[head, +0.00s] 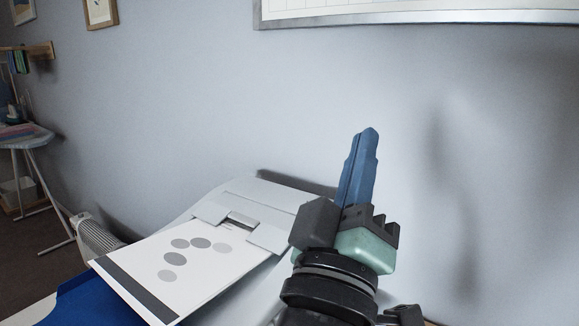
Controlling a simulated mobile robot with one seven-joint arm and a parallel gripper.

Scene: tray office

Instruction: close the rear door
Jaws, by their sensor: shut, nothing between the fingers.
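My gripper (368,136) is in the middle right of the head view. Its blue fingers are shut together with nothing between them and point up, in front of the bare wall. Below and left of it is a white printer-like machine (285,197). A white sheet (205,262) with grey dots and a dark band lies at its near left side. A dark strip shows behind the machine's top, by the wall. I cannot make out the rear door; the machine's right side is hidden behind my gripper and arm.
A blue flat thing (75,302) lies at the lower left. A pale ribbed radiator-like object (97,238) stands on the floor by the wall. An ironing-board-like table (25,135) is at the far left. A framed board (420,12) hangs above. The wall stands close behind the machine.

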